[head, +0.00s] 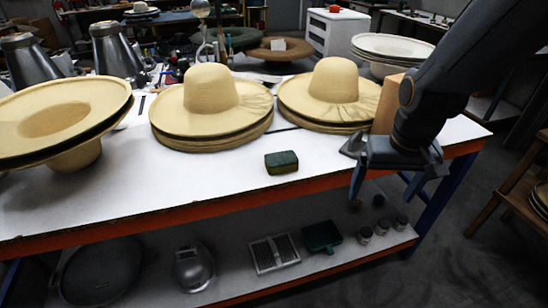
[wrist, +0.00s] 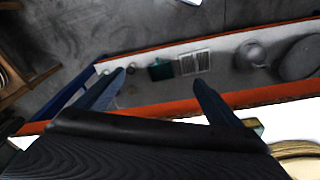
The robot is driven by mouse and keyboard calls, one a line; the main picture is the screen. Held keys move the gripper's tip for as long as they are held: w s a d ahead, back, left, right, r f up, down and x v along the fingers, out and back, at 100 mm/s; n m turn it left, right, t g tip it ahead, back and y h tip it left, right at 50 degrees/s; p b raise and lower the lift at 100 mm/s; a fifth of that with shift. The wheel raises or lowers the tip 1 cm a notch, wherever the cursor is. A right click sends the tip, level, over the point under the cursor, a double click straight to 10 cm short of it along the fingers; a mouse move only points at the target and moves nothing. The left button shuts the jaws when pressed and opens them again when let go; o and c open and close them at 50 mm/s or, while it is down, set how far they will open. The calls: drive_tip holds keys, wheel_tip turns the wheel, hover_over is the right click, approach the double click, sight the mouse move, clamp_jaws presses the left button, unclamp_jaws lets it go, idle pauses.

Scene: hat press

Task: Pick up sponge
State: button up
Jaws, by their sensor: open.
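The sponge (head: 281,162) is a small dark green block with a paler side. It lies on the white table top (head: 230,180) in the head view, near the front edge and right of the middle. My gripper (head: 385,190) is at the right end of the table's front edge, to the right of the sponge and apart from it. Its fingers point down and are spread with nothing between them. In the wrist view my open gripper (wrist: 160,78) is above the front edge, with the lower shelf and floor beyond it.
Stacked straw hats (head: 210,107) and (head: 333,93) stand behind the sponge; a tilted hat (head: 55,120) is at left. A cardboard box (head: 386,112) is beside my arm. Table around the sponge is clear.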

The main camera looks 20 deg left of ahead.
drive_tip(key=w+a+r+n+t+p, duration=0.1)
drive_tip(key=w+a+r+n+p, duration=0.2)
drive_tip(key=a, duration=0.8)
drive_tip(key=n+t+y, duration=0.1)
drive_tip(key=y, duration=0.1)
hover_over(282, 159)
drive_tip(key=s+d, duration=0.2)
drive_tip(key=shift+w+a+f, duration=0.2)
drive_tip(key=shift+f, duration=0.15)
drive_tip(key=shift+a+p+x, duration=0.15)
drive_tip(key=shift+p+x, duration=0.3)
drive_tip(key=shift+x, duration=0.85)
drive_tip(key=shift+a+p+x, duration=0.1)
drive_tip(key=shift+p+x, duration=0.3)
drive_tip(key=shift+x, duration=0.85)
drive_tip(key=shift+s, duration=0.1)
drive_tip(key=shift+c, duration=0.4)
drive_tip(key=c, duration=1)
